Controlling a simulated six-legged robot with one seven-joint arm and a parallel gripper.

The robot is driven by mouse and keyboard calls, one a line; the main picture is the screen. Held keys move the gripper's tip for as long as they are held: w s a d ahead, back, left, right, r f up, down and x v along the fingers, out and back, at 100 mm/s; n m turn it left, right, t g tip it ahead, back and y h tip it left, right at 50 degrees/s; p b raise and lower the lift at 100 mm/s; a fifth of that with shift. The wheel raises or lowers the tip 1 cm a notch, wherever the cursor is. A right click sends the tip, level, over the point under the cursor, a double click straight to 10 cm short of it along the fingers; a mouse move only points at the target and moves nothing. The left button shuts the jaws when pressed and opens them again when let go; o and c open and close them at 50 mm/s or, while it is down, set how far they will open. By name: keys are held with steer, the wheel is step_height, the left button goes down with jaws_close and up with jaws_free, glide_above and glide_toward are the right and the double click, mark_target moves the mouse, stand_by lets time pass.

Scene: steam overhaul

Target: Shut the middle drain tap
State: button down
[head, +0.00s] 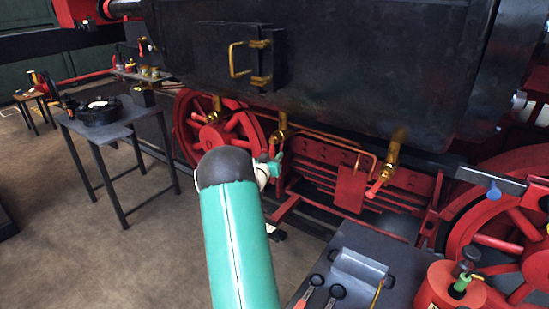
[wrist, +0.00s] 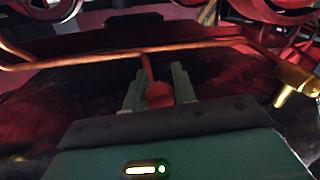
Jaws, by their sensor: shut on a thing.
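The middle drain tap (head: 282,131) is a brass fitting under the black tank. Its red lever (head: 276,148) reaches down toward my gripper (head: 270,167), which is partly hidden behind my green arm in the head view. In the wrist view, the green fingers of my gripper (wrist: 158,88) stand on either side of the lever's rounded red end (wrist: 158,95) and are shut on it. The lever's thin shank runs up between the fingers and crosses a copper pipe in the picture. The body of the middle tap is not clear in the wrist view.
A left tap (head: 217,104) and a right tap (head: 391,152) hang from the same tank, each with a red lever. A copper pipe (wrist: 90,57) crosses close beyond the fingers. A tool cart (head: 350,262) stands at front right, a dark table (head: 88,130) at left.

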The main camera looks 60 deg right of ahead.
steer(key=shift+w+d+m, duration=0.1)
steer(key=shift+w+m, duration=0.65)
steer(key=shift+m, duration=0.35)
steer(key=w+r+m+g+h, duration=0.2)
steer(key=w+r+m, duration=0.3)
steer(key=m, duration=1.2)
steer(key=shift+w+d+r+m+g, duration=0.35)
steer(key=shift+r+g, duration=0.55)
steer(key=shift+r, duration=0.65)
steer(key=c, duration=1.1)
jaws_free()
steer(key=shift+d, duration=0.1)
steer(key=shift+c, duration=0.2)
steer(key=v, duration=1.3)
steer(key=shift+a, duration=0.4)
